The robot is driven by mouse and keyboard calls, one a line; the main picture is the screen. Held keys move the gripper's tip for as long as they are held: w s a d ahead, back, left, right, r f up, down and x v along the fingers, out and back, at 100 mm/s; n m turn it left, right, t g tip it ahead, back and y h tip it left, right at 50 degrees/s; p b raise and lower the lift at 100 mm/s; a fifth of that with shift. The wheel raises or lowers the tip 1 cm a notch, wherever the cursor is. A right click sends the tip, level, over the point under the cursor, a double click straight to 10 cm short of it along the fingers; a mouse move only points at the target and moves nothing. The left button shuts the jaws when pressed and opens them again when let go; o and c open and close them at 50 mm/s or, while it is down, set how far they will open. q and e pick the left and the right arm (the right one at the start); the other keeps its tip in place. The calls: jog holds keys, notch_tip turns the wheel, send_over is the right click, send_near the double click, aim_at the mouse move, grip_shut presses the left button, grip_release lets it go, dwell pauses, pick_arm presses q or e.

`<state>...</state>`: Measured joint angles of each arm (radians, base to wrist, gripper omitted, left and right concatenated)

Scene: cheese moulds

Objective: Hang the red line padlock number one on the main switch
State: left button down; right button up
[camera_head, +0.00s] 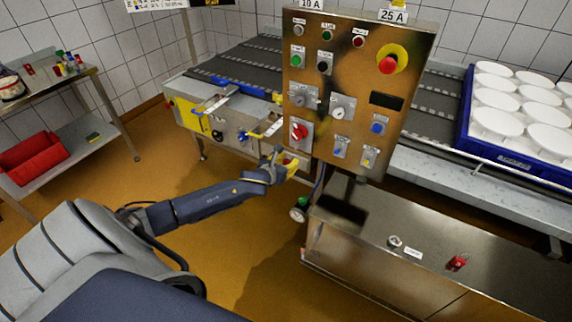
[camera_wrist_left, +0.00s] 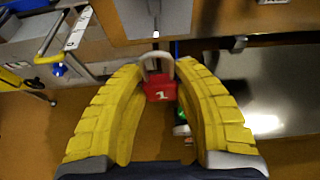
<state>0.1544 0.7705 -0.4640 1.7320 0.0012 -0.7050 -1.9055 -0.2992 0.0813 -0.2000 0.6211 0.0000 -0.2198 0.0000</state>
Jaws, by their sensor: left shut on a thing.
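The red padlock marked 1 (camera_wrist_left: 160,90) is between the tips of my left gripper's yellow fingers in the left wrist view, its pale shackle pointing up. My left gripper (camera_head: 290,165) is shut on it. In the head view the gripper is just below the lower left part of the steel control panel, and the padlock is mostly hidden by the fingers. A red rotary switch (camera_head: 299,131) on a grey plate, which looks like the main switch, is a little above the gripper. The padlock is apart from it. My right gripper is not in view.
The control panel (camera_head: 345,60) carries several buttons and a red emergency stop (camera_head: 387,65). A conveyor runs behind, with a blue crate (camera_head: 515,160) of white moulds. A side table with a red bin (camera_head: 33,157) stands left.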

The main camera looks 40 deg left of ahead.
aim_at(301, 151)
pick_arm(q)
jog(key=shift+w+a+f, duration=0.1)
jog(key=shift+w, duration=1.4)
jog(key=shift+w+a+f, duration=0.1)
jog(key=shift+w, duration=1.35)
jog(key=shift+w+f, duration=0.4)
jog(key=shift+w, duration=0.15)
jog(key=shift+w+f, duration=0.1)
jog(key=shift+f, duration=0.1)
jog(key=shift+f, duration=0.1)
jog(key=c, duration=0.9)
grip_release()
jog(key=v, duration=1.2)
